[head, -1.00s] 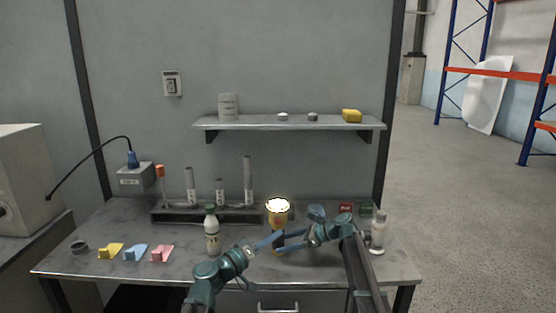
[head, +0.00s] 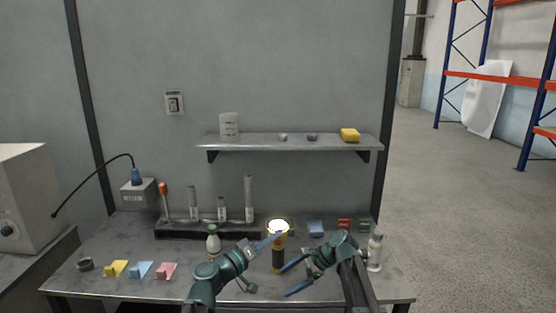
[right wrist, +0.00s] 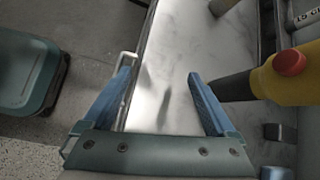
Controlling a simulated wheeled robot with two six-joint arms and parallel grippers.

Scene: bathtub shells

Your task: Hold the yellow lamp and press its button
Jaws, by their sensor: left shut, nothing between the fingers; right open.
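The yellow lamp (head: 279,228) stands upright on the table with its top glowing; its lower part is a black handle. In the right wrist view the lamp (right wrist: 285,85) shows at the right with its red button (right wrist: 290,62), outside my right jaws. My left gripper (head: 281,236) is shut and empty, its tip at the lamp's yellow head in the head view; I cannot tell whether it touches. My right gripper (head: 292,278) is open and empty, in front and to the right of the handle. In the right wrist view only bare table lies between its fingers (right wrist: 158,74).
A rack (head: 180,232) with cylinders is behind. Small blue (head: 316,228), red and green blocks lie back right. Colored pieces lie front left.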

